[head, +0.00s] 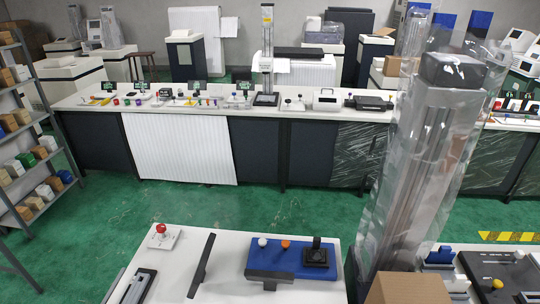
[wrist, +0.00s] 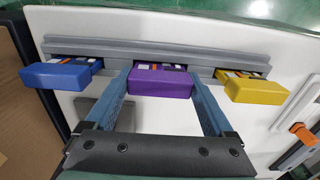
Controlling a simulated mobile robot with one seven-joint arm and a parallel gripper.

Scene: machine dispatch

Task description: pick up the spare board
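In the wrist view a grey rail (wrist: 210,47) holds three boards with coloured grips: a blue one (wrist: 58,75), a purple one (wrist: 162,82) in the middle and a yellow one (wrist: 258,90). No label shows which is the spare board. My gripper (wrist: 160,75) is open, with one finger on each side of the purple grip. The gap between fingers and grip is very small; I cannot tell whether they touch. All three boards sit in the rail. My gripper and these boards cannot be made out in the head view.
The wrist view shows a white surface (wrist: 215,22) under the rail and an orange part (wrist: 302,132) at right. In the head view a tall column in clear plastic (head: 428,175) stands at right, beside a white table (head: 225,262) with controls. Green floor (head: 190,205) lies beyond it.

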